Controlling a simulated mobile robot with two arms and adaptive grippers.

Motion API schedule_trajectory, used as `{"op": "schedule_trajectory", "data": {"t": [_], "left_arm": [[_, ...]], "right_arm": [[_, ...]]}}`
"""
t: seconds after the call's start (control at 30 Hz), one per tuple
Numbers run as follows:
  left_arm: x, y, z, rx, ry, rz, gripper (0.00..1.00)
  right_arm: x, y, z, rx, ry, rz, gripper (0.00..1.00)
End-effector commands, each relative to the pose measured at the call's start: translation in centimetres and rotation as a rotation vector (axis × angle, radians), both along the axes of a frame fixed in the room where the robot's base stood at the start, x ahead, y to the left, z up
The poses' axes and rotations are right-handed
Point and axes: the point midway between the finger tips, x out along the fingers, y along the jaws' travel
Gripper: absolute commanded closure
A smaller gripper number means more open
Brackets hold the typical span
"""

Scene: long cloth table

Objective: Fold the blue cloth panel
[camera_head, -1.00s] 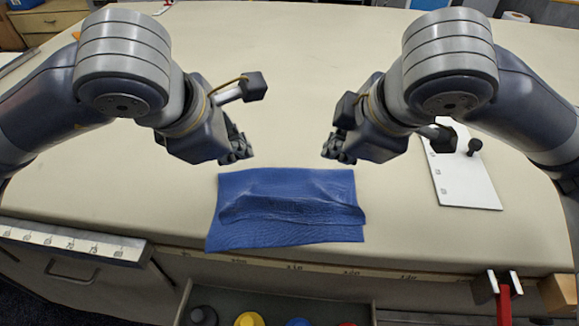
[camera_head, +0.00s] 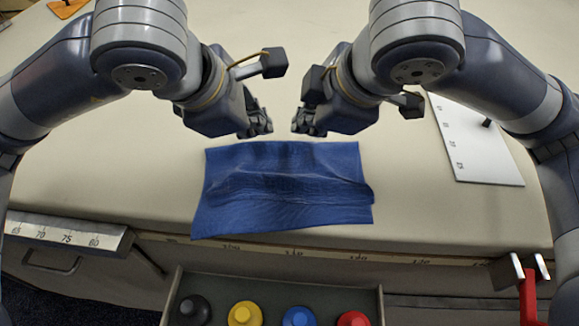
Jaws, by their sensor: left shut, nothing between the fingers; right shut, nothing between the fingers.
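The blue cloth panel (camera_head: 285,212) lies near the front edge of the table (camera_head: 440,222). A raised fold or ridge runs across its middle, and its right end sticks out a little past the cloth's side. My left gripper (camera_head: 262,125) is shut and empty just beyond the cloth's far edge. My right gripper (camera_head: 302,126) is shut and empty to its right, also beyond the far edge. The two grippers are close together with a small gap between them. Neither appears to touch the cloth.
A white board (camera_head: 480,150) with a dark knob lies at the right. A ruler strip (camera_head: 65,233) runs along the front left. An open drawer (camera_head: 228,284) below the edge holds black, yellow, blue and red round objects. A red clamp (camera_head: 527,290) is at the front right.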

Motion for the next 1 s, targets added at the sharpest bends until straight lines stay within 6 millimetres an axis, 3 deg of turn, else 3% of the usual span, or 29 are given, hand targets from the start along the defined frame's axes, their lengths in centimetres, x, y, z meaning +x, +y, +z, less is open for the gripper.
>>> {"op": "schedule_trajectory", "data": {"t": [0.33,0.7,0.77,1.0], "left_arm": [[0.0,-0.1,-0.2,0.0,0.0,0.0,1.0],[0.0,0.0,-3.6,0.0,0.0,0.0,1.0],[0.0,0.0,-2.9,0.0,0.0,0.0,1.0],[0.0,0.0,-2.9,0.0,0.0,0.0,1.0]], "right_arm": [[0.0,0.1,-0.1,0.0,0.0,0.0,1.0],[0.0,0.1,-3.5,0.0,0.0,-0.001,1.0],[0.0,0.1,-2.9,0.001,-0.001,-0.001,1.0],[0.0,0.1,-3.4,0.0,0.0,-0.001,1.0]]}}
